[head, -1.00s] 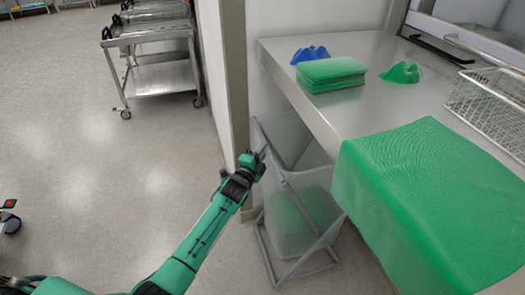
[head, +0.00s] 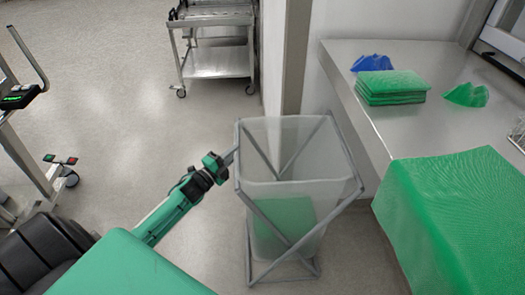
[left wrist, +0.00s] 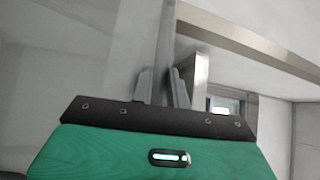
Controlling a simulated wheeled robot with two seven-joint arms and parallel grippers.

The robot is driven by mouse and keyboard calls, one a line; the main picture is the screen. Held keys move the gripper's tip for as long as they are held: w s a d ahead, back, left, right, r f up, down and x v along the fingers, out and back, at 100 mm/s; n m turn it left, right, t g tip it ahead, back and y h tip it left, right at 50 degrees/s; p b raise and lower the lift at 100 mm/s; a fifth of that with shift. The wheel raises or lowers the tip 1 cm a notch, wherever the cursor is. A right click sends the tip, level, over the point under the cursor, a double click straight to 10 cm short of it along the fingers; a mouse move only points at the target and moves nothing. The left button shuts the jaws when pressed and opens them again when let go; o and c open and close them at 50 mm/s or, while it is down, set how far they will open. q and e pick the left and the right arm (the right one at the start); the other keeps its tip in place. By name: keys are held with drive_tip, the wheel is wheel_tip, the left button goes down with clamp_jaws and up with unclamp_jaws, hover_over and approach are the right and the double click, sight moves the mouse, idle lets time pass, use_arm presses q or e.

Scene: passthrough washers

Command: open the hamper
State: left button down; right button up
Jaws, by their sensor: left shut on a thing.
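The hamper is a translucent white bag (head: 275,165) on a grey tube frame (head: 298,186), upright on the floor left of the counter. Its top looks open, and green cloth (head: 283,225) shows through its front side. My left gripper (head: 231,158) is at the hamper's upper left rim, shut on the frame. In the left wrist view its two fingers (left wrist: 163,88) close around a grey tube (left wrist: 166,40) of the frame. My right gripper is out of view.
A steel counter (head: 352,50) at right holds a green cloth stack (head: 390,87), blue cloth (head: 371,62) and green cloth (head: 466,95). A larger green cloth (head: 455,210) hangs over its front edge. A steel cart (head: 213,65) stands behind.

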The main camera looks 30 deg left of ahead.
use_arm(q)
drive_tip(key=s+a, duration=0.7)
drive_tip(key=a, duration=0.4)
drive_tip(key=shift+s+a, duration=0.2)
drive_tip(key=shift+s, duration=0.15)
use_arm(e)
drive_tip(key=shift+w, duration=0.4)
use_arm(q)
drive_tip(key=shift+f, duration=0.1)
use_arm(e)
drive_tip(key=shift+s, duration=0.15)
use_arm(q)
drive_tip(key=c, duration=1.4)
unclamp_jaws()
drive_tip(key=shift+o, duration=0.2)
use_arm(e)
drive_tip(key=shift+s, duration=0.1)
